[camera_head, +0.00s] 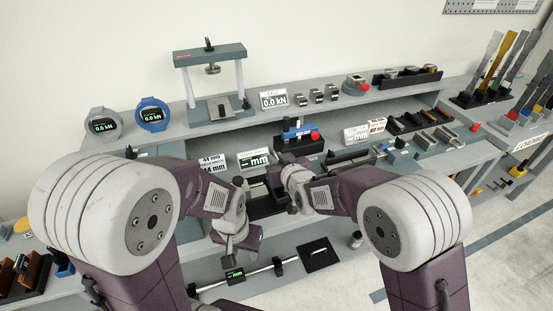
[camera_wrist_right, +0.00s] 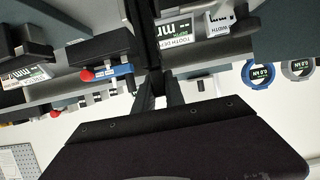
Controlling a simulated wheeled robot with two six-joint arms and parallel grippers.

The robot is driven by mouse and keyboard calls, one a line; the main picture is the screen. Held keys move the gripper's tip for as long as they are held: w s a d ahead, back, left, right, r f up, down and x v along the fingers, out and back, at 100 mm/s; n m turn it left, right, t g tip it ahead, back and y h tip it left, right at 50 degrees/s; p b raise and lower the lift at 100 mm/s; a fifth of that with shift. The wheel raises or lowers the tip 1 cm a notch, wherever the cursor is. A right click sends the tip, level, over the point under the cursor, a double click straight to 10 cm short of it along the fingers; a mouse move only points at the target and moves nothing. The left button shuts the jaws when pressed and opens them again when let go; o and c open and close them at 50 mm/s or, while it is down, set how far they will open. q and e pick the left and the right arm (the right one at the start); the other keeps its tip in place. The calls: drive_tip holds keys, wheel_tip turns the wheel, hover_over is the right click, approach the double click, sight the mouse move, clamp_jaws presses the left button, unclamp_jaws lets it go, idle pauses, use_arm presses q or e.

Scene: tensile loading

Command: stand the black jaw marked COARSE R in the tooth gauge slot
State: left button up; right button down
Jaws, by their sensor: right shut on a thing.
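My right gripper (camera_wrist_right: 160,92) is shut on a black block, the jaw (camera_wrist_right: 144,35), at the top middle of the right wrist view. No marking on it can be read. In the head view this gripper (camera_head: 275,182) is over the lower shelf, right of the tooth gauge's display (camera_head: 253,160), and the arm hides much of the jaw. The TOOTH GE... sign (camera_wrist_right: 179,42) stands close beside the jaw in the wrist view. The gauge slot is hidden, so I cannot tell whether the jaw touches it. My left gripper (camera_head: 243,243) is lower, over the front ledge; its fingers are unclear.
A blue device with a red knob (camera_head: 298,133) stands behind the right gripper; it also shows in the wrist view (camera_wrist_right: 108,72). A second white sign (camera_head: 212,165) stands left of the display. A long rod with a small display (camera_head: 235,276) lies along the front ledge.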

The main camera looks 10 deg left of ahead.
drive_tip(key=shift+f+b, duration=2.15)
drive_tip(key=shift+f, duration=0.15)
drive_tip(key=c, duration=1.3)
unclamp_jaws()
drive_tip(key=shift+s+f, duration=0.1)
drive_tip(key=shift+f, duration=0.1)
drive_tip(key=v, duration=0.9)
drive_tip(key=shift+r, duration=0.15)
